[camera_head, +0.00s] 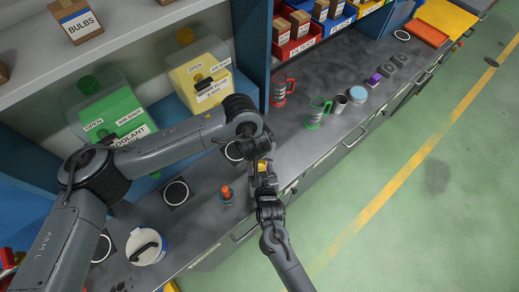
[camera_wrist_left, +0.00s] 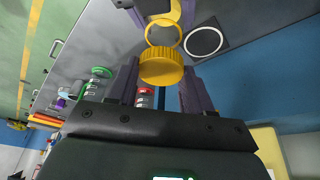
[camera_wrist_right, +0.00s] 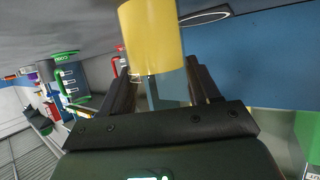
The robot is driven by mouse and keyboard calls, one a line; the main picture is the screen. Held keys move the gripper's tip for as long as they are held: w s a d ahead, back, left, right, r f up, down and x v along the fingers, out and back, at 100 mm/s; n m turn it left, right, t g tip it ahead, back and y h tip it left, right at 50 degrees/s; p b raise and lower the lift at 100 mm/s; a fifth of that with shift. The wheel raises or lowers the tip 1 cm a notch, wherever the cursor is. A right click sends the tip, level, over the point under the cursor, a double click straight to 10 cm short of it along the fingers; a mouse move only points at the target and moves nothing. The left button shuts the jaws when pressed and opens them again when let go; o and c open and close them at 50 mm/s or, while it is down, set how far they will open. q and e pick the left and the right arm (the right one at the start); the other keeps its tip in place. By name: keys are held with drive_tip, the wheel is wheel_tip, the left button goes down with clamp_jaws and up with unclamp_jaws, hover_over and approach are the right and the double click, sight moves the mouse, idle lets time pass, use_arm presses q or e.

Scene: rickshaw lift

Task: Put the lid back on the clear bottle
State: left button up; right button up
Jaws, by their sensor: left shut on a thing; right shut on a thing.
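A ribbed yellow lid (camera_wrist_left: 162,68) sits between the fingers of my left gripper (camera_wrist_left: 160,88), which is shut on it. Just beyond the lid, apart from it in that view, is a yellow ring (camera_wrist_left: 163,36), seemingly at the bottle's open mouth. The fingers of my right gripper (camera_wrist_left: 162,14) show behind the ring. In the right wrist view a smooth yellow cylinder (camera_wrist_right: 152,38), apparently the bottle's body, stands between the fingers of my right gripper (camera_wrist_right: 160,85), which is shut on it. In the head view both grippers meet over the bench front, and the arms hide most of the bottle.
A grey bench (camera_head: 215,222) runs below. An orange-topped item (camera_head: 227,192) stands close left of the grippers. Large yellow (camera_head: 198,77) and green (camera_head: 115,110) jugs stand behind.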

sight(260, 168)
use_arm(q)
drive_tip(key=shift+f, duration=0.55)
drive_tip(key=shift+f, duration=0.15)
drive_tip(key=shift+f, duration=0.75)
drive_tip(key=shift+f, duration=0.55)
drive_tip(key=m+g+h, duration=0.1)
drive_tip(key=m, duration=0.4)
drive_tip(key=m+g+h, duration=0.1)
drive_tip(key=m, duration=0.4)
drive_tip(key=m+g+h, duration=0.1)
drive_tip(key=m+g, duration=0.1)
drive_tip(key=m, duration=0.4)
drive_tip(key=shift+w+a, duration=0.1)
